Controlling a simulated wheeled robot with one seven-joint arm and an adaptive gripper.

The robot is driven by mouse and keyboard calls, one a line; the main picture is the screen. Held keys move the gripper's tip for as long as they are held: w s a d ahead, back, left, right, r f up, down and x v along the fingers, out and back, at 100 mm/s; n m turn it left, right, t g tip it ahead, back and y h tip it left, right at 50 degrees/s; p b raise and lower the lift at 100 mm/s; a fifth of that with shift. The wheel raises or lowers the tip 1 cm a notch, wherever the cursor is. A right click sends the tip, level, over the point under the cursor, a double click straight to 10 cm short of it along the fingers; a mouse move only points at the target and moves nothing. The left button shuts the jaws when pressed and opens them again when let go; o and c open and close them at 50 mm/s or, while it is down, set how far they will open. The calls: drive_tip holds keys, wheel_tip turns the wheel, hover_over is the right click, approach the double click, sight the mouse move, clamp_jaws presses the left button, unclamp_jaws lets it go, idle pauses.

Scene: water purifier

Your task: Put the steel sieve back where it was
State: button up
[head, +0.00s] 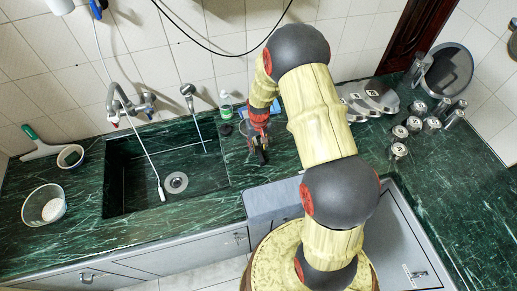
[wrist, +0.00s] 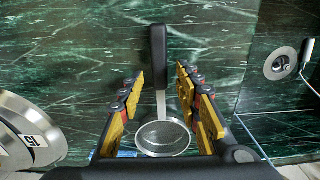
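The steel sieve (wrist: 162,138) has a round mesh bowl and a black handle (wrist: 158,55). In the wrist view it lies between the two fingers of my gripper (wrist: 160,88), its handle pointing away from the wrist. Clear gaps show between the sieve and both yellow-padded fingers, so my gripper is open. In the head view my gripper (head: 260,145) is over the counter just right of the sink, pointing down. The sieve is mostly hidden there by the gripper and arm. I cannot tell whether its bowl rests flat on the counter.
The sink (head: 130,185) lies left of my gripper. Steel lidded pieces (head: 370,97) and several steel cups (head: 413,124) stand to the right. A small bottle (head: 226,106) is near the wall. A glass bowl (head: 44,206) sits far left. Green counter (wrist: 90,45) around the handle is clear.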

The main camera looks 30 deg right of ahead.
drive_tip(key=s+a+r+t, duration=0.1)
drive_tip(key=s+a+r, duration=0.1)
drive_tip(key=r, duration=0.8)
drive_tip(key=s+a+r+n+t, duration=0.1)
drive_tip(key=s+a+r, duration=0.1)
drive_tip(key=r, duration=0.8)
drive_tip(key=s+a+r, duration=0.2)
drive_tip(key=s+r, duration=0.1)
drive_tip(key=r, duration=0.7)
drive_tip(key=s+a+r+t, duration=0.1)
drive_tip(key=s+a+r, duration=0.1)
drive_tip(key=s+r, duration=0.4)
drive_tip(key=s+a+r+n+t, duration=0.1)
drive_tip(key=s+r, duration=0.4)
drive_tip(key=s, duration=0.6)
drive_tip(key=shift+s+a+r+t+p, duration=0.25)
drive_tip(key=shift+a+r+t+p, duration=0.1)
drive_tip(key=shift+a+t, duration=0.5)
drive_tip(key=shift+a, duration=0.1)
wheel_tip(320, 180, down, 9)
drive_tip(key=b, duration=0.9)
